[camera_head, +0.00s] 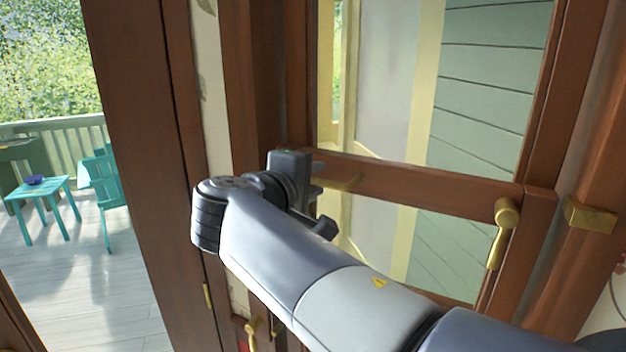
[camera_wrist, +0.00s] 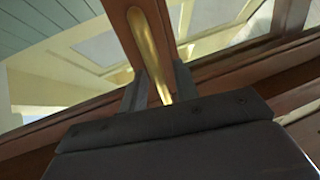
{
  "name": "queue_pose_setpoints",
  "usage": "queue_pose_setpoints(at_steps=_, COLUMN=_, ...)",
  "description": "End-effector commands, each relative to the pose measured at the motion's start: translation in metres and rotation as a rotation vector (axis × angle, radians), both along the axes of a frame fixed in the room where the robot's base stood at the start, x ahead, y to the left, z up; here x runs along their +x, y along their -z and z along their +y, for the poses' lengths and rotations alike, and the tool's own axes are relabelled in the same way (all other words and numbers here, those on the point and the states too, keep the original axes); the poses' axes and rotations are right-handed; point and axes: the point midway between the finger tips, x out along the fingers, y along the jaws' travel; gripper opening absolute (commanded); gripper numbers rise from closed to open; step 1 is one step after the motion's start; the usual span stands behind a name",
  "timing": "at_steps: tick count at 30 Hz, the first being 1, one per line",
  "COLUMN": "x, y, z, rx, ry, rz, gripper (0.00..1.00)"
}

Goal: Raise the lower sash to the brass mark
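In the head view, the window's lower sash (camera_head: 455,198) has a brown wooden rail across it, with glass below. A brass handle (camera_head: 345,183) sits at the rail's left part, and a second brass handle (camera_head: 503,225) hangs at its right end. A brass block (camera_head: 590,215), perhaps the brass mark, is on the frame to the right. My gripper (camera_head: 318,178) is at the left handle. In the wrist view, the fingers stand apart on either side of a long brass handle (camera_wrist: 148,45), with narrow gaps seeming to show beside it. Contact is unclear.
A thick brown post (camera_head: 150,150) stands left of the window. Beyond it is a porch with a teal table (camera_head: 40,188), a teal chair (camera_head: 102,180) and a railing. A small brass fitting (camera_head: 251,335) is low on the frame, close below my arm.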

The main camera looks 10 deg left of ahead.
Motion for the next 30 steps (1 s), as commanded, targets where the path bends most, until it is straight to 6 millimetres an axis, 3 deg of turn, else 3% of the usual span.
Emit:
queue_pose_setpoints(at_steps=8, x=-0.015, y=-0.001, z=0.005, rx=0.001, ry=-0.004, rz=0.0, gripper=0.29)
queue_pose_setpoints(at_steps=21, x=-0.09, y=-0.018, z=0.022, rx=0.001, ry=-0.004, rz=-0.001, gripper=0.29)
queue_pose_setpoints(at_steps=30, x=-0.103, y=-0.022, z=0.024, rx=0.0, ry=0.0, rz=0.0, gripper=0.29)
